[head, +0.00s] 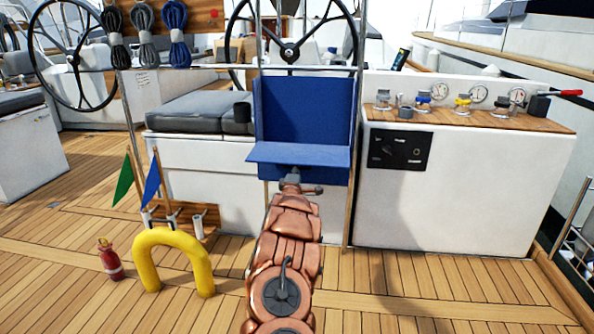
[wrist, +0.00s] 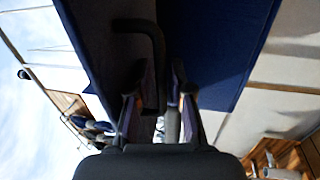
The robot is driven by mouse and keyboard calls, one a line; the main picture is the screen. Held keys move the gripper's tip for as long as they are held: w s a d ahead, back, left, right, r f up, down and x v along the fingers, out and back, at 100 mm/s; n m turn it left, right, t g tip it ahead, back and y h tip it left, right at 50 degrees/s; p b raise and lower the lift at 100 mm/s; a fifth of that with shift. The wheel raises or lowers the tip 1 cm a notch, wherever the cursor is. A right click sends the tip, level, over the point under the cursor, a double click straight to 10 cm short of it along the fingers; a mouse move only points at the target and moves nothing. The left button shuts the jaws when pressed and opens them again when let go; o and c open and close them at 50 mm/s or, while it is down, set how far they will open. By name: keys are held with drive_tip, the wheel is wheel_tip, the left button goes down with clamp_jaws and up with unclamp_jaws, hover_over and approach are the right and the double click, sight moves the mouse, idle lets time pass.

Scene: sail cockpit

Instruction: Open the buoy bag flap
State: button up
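The blue buoy bag (head: 305,105) hangs on the cockpit frame between the seat and the white console. A blue flap panel (head: 298,154) juts out toward me, roughly level, low across its front. My gripper (head: 292,182) is just below the flap's front edge, near its middle. The wrist view is turned sideways; blue panels (wrist: 225,45) fill its upper middle. There a dark bent bar (wrist: 157,55), like a handle, runs between my gripper's two fingers (wrist: 158,95). The fingers are apart, with gaps beside the bar. Whether either finger touches it is unclear.
A console (head: 430,190) with winches on its wooden top stands right of the bag. A cushioned seat (head: 195,112) is left. A yellow horseshoe buoy (head: 174,240), a red extinguisher-like bottle (head: 110,260) and flags (head: 152,185) stand on the left deck. The right foreground deck is clear.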

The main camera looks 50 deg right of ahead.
clamp_jaws()
idle(0.6)
